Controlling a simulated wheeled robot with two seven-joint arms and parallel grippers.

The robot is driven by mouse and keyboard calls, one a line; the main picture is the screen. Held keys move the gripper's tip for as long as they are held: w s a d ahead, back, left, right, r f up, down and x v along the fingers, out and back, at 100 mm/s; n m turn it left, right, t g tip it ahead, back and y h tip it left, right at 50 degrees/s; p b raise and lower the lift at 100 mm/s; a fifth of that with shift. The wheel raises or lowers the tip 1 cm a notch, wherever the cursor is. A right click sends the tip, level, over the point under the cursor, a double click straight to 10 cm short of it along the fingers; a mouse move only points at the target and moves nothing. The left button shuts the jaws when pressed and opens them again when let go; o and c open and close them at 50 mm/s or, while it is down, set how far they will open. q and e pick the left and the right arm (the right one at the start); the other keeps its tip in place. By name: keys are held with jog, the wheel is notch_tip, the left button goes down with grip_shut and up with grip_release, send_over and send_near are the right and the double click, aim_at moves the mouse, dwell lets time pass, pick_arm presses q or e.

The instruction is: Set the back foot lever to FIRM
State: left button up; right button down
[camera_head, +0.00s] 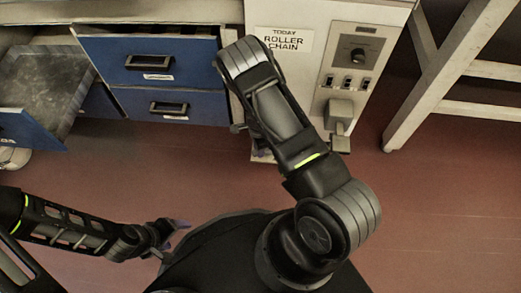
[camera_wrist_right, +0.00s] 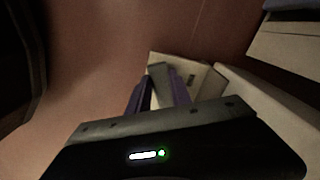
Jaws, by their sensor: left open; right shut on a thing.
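My right gripper's purple fingers (camera_wrist_right: 160,88) are shut on a grey foot lever (camera_wrist_right: 158,72) that stands out from a beige housing (camera_wrist_right: 200,73) low above the red floor. Which setting the lever is at cannot be read. In the head view my right arm hides most of this spot, and only a bit of purple finger (camera_head: 259,154) shows at the machine's foot. Another grey block with a pedal-like plate (camera_head: 340,145) sits at the cabinet's lower right. My left gripper (camera_head: 181,226) is open and empty, low at the left above the floor.
Blue drawers (camera_head: 190,55) stand left, one open drawer (camera_head: 35,125) further left. A pale frame (camera_head: 440,75) stands right. The red floor (camera_head: 110,180) is clear.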

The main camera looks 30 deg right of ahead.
jog(key=m, duration=0.2)
jog(key=w+m, duration=0.1)
jog(key=w+d+m, duration=0.1)
jog(key=m, duration=0.1)
jog(key=shift+m+b, duration=0.3)
dwell(0.4)
jog(key=c, duration=1.2)
grip_release()
jog(key=shift+o, duration=0.2)
jog(key=shift+r, duration=0.1)
notch_tip(320, 180, up, 8)
jog(key=p, duration=0.3)
jog(key=shift+f, duration=0.2)
